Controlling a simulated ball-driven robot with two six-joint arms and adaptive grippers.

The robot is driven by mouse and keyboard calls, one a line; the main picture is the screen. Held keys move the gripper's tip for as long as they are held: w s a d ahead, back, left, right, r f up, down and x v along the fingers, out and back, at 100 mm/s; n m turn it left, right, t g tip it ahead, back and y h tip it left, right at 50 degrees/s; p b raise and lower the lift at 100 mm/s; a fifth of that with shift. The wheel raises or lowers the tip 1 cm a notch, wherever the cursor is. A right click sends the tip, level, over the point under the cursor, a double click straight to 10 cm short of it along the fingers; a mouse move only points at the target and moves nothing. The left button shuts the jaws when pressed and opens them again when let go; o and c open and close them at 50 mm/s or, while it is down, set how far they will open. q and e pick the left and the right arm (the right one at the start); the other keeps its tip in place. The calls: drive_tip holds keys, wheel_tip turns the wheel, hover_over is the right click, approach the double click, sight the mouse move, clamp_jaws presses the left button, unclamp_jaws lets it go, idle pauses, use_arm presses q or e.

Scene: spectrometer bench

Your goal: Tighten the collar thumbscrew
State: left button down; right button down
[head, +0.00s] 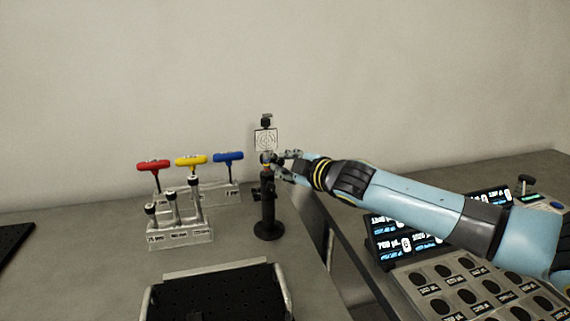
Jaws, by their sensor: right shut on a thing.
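A black post holder (267,215) stands upright on a round base on the grey bench. A target plate with a ring pattern (265,140) sits above it, with a small dark clamp on top. My right gripper (270,160) reaches in from the right and is shut at the top of the post holder, just below the target plate. The gripper's fingers cover the collar area there. I cannot make out the thumbscrew between the fingertips. A small dark knob (255,194) sticks out on the left side of the post holder. My left gripper is not in view.
Red (153,165), yellow (191,160) and blue (228,157) T-handle drivers stand in a rack left of the post. A labelled holder (180,233) is in front. A black breadboard tray (218,297) lies near. Displays (405,243) and a sample tray (440,290) stand right, beyond a gap.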

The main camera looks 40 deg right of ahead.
idle(0.5)
drive_tip(key=shift+d+r+m+y+p, duration=0.15)
drive_tip(key=shift+m+y+p, duration=0.35)
drive_tip(key=shift+m+p, duration=0.3)
drive_tip(key=shift+m+g+b, duration=0.3)
drive_tip(key=shift+m+g, duration=0.1)
drive_tip(key=shift+m, duration=0.2)
drive_tip(key=m+y+b, duration=0.1)
drive_tip(key=m+b, duration=0.1)
drive_tip(key=b, duration=0.2)
drive_tip(key=m+g+y+b, duration=0.1)
drive_tip(key=m+y+b, duration=0.1)
drive_tip(key=b, duration=0.1)
drive_tip(key=m+y+b, duration=0.2)
drive_tip(key=b, duration=0.2)
drive_tip(key=shift+d+f+m+b, duration=0.3)
drive_tip(key=shift+d+m, duration=0.05)
drive_tip(key=shift+m, duration=0.05)
drive_tip(key=shift+w+d+m+t+y, duration=0.15)
drive_tip(key=shift+m+y, duration=1.2)
drive_tip(key=shift+m, duration=0.85)
drive_tip(key=shift+d+m+t+y, duration=0.15)
drive_tip(key=shift+m+y, duration=1.2)
drive_tip(key=shift+m, duration=0.85)
